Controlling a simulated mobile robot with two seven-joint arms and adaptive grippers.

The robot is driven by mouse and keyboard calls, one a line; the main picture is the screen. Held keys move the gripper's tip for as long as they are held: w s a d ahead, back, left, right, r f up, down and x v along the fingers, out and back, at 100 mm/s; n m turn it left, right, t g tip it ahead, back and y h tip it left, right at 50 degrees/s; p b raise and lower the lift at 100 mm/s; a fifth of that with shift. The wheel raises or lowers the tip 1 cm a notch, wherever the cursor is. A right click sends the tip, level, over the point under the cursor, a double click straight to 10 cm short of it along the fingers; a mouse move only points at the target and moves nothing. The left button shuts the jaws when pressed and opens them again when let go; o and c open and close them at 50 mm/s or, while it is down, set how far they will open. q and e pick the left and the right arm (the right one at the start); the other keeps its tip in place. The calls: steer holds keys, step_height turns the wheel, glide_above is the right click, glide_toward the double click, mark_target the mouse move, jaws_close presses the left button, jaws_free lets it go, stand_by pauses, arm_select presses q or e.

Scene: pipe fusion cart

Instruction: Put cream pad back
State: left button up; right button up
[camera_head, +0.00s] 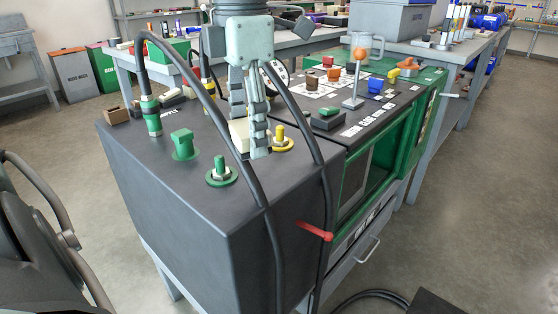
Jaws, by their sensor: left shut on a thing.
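My left gripper (249,135) hangs down from the top of the picture over the dark cart top (190,190). Its fingers are shut on the cream pad (239,136), a small pale block at the fingertips, low over the surface. The fingers partly cover the pad, and I cannot tell whether it touches the cart top. My right gripper is not in view.
A yellow knob (280,138) stands just right of the fingers. Green connectors (183,145) (219,172) stand to the left and front. Black cables arch close around the gripper. A red lever (314,231) sticks out at the cart's front.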

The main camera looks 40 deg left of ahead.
arm_select(q)
glide_above(279, 177)
step_height(279, 177, down, 3)
steer(key=shift+f, duration=0.15)
step_height(279, 177, down, 4)
steer(key=shift+r, duration=0.1)
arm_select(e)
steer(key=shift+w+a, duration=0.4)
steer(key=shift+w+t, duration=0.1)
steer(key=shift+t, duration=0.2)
arm_select(q)
steer(key=shift+b, duration=0.3)
steer(key=o, duration=1.2)
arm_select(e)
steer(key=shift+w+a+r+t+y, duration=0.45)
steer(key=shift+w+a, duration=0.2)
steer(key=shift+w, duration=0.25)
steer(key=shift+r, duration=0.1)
